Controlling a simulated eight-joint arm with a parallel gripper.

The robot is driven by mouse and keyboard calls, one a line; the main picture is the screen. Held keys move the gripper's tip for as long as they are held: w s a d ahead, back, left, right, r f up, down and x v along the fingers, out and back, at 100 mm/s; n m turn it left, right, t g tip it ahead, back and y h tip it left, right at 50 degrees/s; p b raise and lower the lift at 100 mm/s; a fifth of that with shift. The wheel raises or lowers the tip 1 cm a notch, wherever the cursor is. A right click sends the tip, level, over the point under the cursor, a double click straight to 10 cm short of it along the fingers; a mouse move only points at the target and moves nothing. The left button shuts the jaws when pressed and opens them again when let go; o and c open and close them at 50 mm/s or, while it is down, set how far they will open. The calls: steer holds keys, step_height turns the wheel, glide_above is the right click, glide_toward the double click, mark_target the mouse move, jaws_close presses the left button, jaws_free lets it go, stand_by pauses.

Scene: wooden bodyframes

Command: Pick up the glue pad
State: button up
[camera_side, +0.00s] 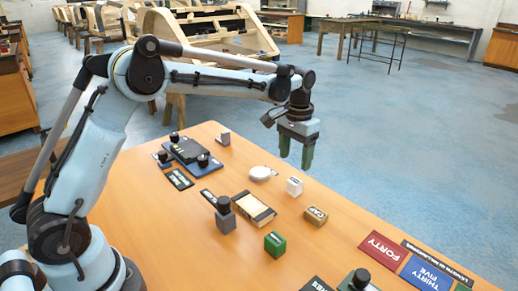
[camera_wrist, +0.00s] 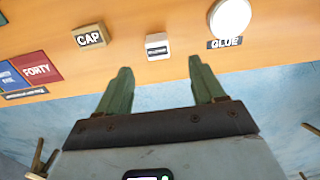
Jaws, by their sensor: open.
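The glue pad is a white round disc (camera_side: 261,172) lying flat on the wooden table, near the far edge in the side view. In the wrist view the disc (camera_wrist: 230,17) is at the top right, cut by the frame edge, with a dark "GLUE" label (camera_wrist: 225,43) beside it. My gripper (camera_side: 296,156) has green fingers pointing down, apart and empty, above the far edge of the table. In the wrist view my gripper (camera_wrist: 160,68) is open, with the disc beyond and to the right of its fingertips. They do not touch.
A small white block (camera_side: 294,187) and a tan "CAP" block (camera_side: 315,217) stand near the disc. A grey block with a black top (camera_side: 225,214) and a green block (camera_side: 275,244) are nearer. Red "FORTY" (camera_side: 380,248) and blue (camera_side: 423,276) panels lie right. Dark fixtures (camera_side: 190,152) are left.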

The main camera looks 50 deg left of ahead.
mark_target(295, 181)
steer(key=f, duration=0.9)
steer(key=shift+w+d, duration=0.1)
steer(key=shift+d, duration=0.15)
steer(key=c, duration=1.1)
steer(key=shift+r, duration=0.1)
steer(key=shift+r, duration=0.55)
step_height(295, 181, up, 3)
steer(key=shift+f, duration=0.1)
steer(key=s+d+r, duration=0.2)
steer(key=d, duration=0.1)
steer(key=s+d+r, duration=0.2)
steer(key=d, duration=0.1)
steer(key=s+d+r, duration=0.2)
steer(key=d+r, duration=0.1)
steer(key=d, duration=0.1)
steer(key=shift+s, duration=0.1)
